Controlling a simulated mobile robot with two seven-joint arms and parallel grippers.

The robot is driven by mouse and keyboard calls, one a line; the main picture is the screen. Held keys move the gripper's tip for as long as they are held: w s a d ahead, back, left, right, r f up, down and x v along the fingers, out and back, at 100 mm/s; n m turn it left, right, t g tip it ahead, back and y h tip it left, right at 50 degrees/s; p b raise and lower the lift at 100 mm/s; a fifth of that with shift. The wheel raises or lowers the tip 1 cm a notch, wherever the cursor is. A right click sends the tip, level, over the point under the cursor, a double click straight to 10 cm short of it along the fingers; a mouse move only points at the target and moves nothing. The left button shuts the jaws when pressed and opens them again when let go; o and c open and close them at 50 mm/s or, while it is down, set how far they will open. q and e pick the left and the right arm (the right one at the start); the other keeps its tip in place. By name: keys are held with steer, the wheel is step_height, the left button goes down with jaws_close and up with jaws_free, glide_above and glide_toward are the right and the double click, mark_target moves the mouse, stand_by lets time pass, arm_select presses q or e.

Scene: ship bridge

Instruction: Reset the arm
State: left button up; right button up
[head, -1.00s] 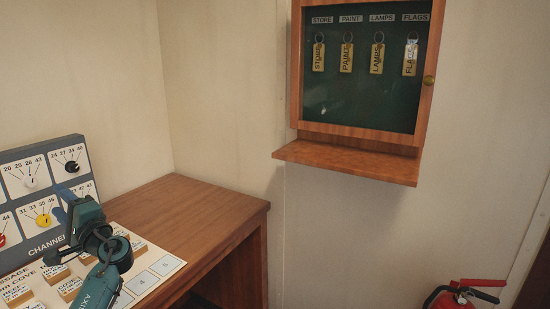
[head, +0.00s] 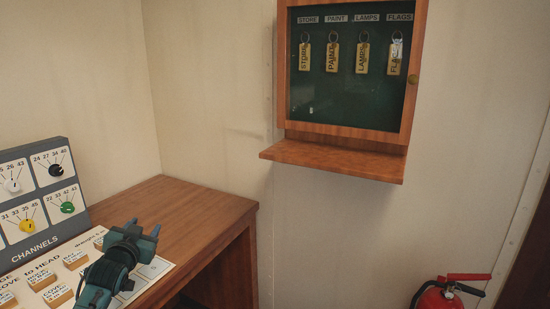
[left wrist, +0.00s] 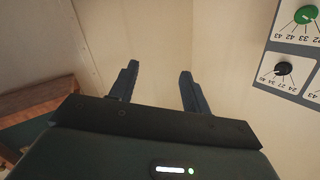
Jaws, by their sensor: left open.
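My left gripper (head: 141,232) is over the right part of the desk, above the white sheet with labelled blocks. In the left wrist view its two fingers (left wrist: 158,88) are apart with nothing between them, and bare wall shows beyond. My right gripper is in neither view.
The wooden desk (head: 195,208) carries a channels panel (head: 40,200) with coloured knobs and a white sheet (head: 150,272) with several small blocks (head: 76,258). A key cabinet (head: 348,135) with several tagged keys and a shelf (head: 332,160) hangs on the wall. A red extinguisher (head: 438,296) stands lower right.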

arm_select(q)
steer(key=s+d+f+m+g+h, duration=0.1)
steer(key=s+d+f+g, duration=0.1)
steer(key=s+d+f, duration=0.5)
steer(key=s+d+f+g+h, duration=0.15)
steer(key=s+d+f, duration=0.25)
steer(key=s+f, duration=0.55)
steer(key=s+d+f+g, duration=0.1)
steer(key=s+d+f, duration=0.1)
steer(key=s, duration=0.5)
steer(key=s+d+f+h, duration=0.1)
steer(key=s+d+f, duration=0.1)
steer(key=s, duration=0.5)
steer(key=s+d+f+g+h, duration=0.1)
steer(key=s+d+f, duration=0.1)
steer(key=s+d, duration=0.2)
steer(key=s, duration=0.3)
steer(key=shift+s+d+f+n+g, duration=0.15)
steer(key=shift+s+d+n+g, duration=0.1)
steer(key=shift+n+g, duration=0.15)
